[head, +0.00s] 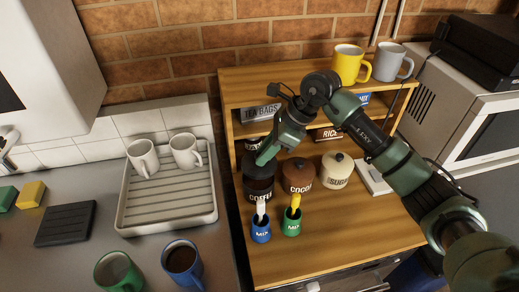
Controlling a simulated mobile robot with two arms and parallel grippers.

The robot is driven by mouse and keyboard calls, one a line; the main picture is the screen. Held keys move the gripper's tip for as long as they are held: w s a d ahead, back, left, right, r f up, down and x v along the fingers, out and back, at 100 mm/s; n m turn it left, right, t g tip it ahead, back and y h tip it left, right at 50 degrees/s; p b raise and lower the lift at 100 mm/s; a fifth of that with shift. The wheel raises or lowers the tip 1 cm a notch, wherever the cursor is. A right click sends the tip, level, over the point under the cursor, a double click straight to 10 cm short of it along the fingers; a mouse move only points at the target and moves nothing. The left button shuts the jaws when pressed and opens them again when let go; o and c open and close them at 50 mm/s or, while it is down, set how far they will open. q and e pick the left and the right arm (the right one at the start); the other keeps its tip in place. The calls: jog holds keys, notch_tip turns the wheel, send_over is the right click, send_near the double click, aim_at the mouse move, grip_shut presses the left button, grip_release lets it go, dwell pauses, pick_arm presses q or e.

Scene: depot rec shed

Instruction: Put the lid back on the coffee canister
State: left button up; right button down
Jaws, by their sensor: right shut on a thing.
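The dark coffee canister (260,188) stands on the wooden shelf unit's lower board, left of the cocoa canister. Its brownish upper part shows below a dark lid (252,162). My right gripper (266,156) reaches in from the right and is shut on the lid, above the canister's top. The fingers hide part of the lid, and I cannot tell whether lid and rim touch. My left gripper is not in view.
A brown cocoa canister (298,173) and a cream canister (337,170) stand close on the right. Small blue (261,230) and green (292,222) pots stand in front. The upper shelf (290,75) overhangs behind.

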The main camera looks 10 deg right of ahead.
aim_at(267, 164)
jog(key=shift+f, duration=0.5)
jog(key=shift+a+f+b, duration=0.1)
jog(key=shift+f+b, duration=0.2)
jog(key=shift+f, duration=0.05)
notch_tip(267, 164, down, 3)
jog(key=shift+a+r+b, duration=0.1)
jog(key=shift+r+b, duration=0.05)
jog(key=shift+b, duration=0.75)
jog(key=shift+f+b, duration=0.45)
jog(key=shift+f, duration=0.05)
pick_arm(q)
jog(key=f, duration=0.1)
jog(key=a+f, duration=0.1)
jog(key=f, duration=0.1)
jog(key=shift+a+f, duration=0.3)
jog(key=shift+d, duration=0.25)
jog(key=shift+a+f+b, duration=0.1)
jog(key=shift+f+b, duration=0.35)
jog(key=shift+b, duration=0.05)
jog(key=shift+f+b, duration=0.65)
pick_arm(e)
jog(key=shift+f, duration=0.2)
